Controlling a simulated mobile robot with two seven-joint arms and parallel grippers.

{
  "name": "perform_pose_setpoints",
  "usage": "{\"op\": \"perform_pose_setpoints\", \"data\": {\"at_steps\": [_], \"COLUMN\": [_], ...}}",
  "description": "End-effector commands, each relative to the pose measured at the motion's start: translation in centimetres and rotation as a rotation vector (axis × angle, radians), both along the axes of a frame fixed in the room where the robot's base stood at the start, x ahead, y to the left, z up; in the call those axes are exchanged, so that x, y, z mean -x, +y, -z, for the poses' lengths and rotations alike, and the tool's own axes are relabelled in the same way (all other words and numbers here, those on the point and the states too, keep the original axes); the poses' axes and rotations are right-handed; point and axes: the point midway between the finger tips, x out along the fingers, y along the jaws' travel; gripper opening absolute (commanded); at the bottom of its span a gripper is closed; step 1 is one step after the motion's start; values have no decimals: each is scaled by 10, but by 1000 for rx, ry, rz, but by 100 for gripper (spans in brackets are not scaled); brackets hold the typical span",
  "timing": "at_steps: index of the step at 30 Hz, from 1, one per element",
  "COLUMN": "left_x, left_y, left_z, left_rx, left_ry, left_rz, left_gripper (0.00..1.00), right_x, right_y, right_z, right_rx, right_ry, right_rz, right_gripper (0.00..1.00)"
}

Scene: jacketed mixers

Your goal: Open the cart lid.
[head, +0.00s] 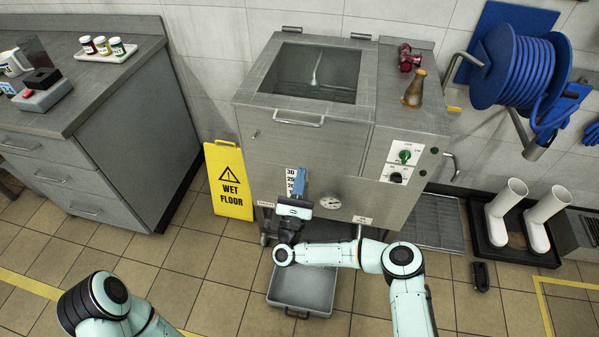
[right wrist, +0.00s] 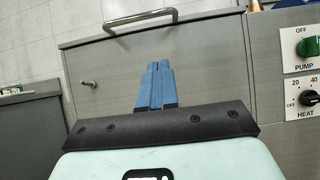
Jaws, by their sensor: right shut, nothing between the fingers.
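The steel cart (head: 320,160) stands against the back wall. Its lid (head: 262,88) lies flat and closed on top, with a dark window and two hinges at the back edge. The lid handle (head: 299,120) is a metal bar at the lid's front edge; it also shows at the top of the right wrist view (right wrist: 140,20). My right gripper (head: 300,176) is in front of the cart's front face, below the handle and apart from it. Its blue fingers (right wrist: 157,68) are together and empty, pointing up toward the handle. My left gripper is out of view; only part of that arm shows.
A control panel with a green knob (head: 405,156) is on the cart's right. A yellow wet floor sign (head: 229,182) stands left. A grey tray (head: 303,285) lies on the floor below.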

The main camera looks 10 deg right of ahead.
Motion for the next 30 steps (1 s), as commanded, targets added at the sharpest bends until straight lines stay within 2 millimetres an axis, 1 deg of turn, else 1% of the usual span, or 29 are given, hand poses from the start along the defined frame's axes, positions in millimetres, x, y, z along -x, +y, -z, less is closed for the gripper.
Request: {"op": "perform_pose_setpoints", "data": {"at_steps": [1,3,11,12,15,18,22,30], "left_x": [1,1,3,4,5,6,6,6], "left_y": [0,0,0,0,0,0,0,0], "left_z": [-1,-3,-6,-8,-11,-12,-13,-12], "left_rx": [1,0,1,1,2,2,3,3], "left_ry": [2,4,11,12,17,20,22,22], "left_rz": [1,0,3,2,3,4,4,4], "left_gripper": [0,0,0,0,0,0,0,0], "right_x": [-8,-19,-61,-61,-63,-65,-66,-66], "right_y": [-4,-9,-26,-25,-26,-27,-27,-27], "right_z": [-8,-17,-46,-55,-69,-76,-81,-81], "right_rx": [1,4,4,3,3,2,4,3], "right_ry": [-3,-3,0,0,1,3,4,5], "right_rz": [5,4,4,-1,-1,-1,-2,-2], "right_gripper": [0,0,0,0,0,0,0,0]}}
